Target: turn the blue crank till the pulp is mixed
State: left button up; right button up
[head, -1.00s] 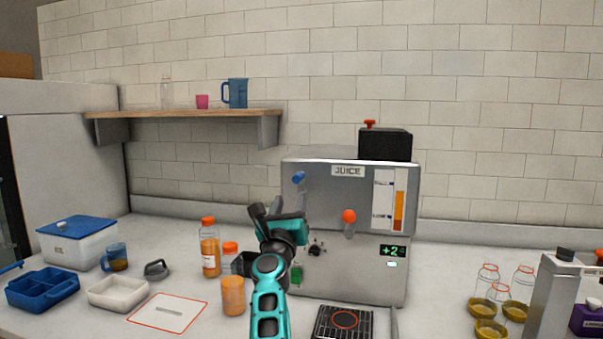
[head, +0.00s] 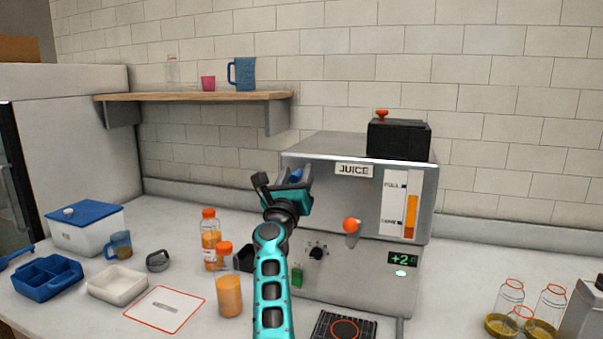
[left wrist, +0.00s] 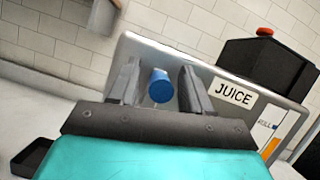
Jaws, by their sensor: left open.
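The grey juicer (head: 330,270) stands on the counter with a JUICE label, an orange level gauge and a "+2" display. The blue crank (head: 296,175) is on the upper left of its front, partly hidden by my left gripper. My left gripper (head: 283,183) is in front of the crank. In the left wrist view the blue crank knob (left wrist: 160,86) shows between the two fingers of my left gripper (left wrist: 159,85), with space visible on both sides. The fingers are open. My right gripper is not in view. The pulp itself is hidden.
An orange knob (head: 351,225) and a black dial (head: 316,253) are on the juicer front. Juice bottles (head: 228,296) stand left of my arm. A wooden shelf (head: 190,96) is above left. Glass jars (head: 508,296) stand at right.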

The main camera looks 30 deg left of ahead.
pick_arm(q)
jog(key=shift+s, duration=0.1)
jog(key=shift+c, duration=0.5)
grip_shut()
jog(key=shift+d+m+h, duration=0.2)
jog(key=shift+m+h, duration=0.2)
jog(key=shift+m, duration=0.2)
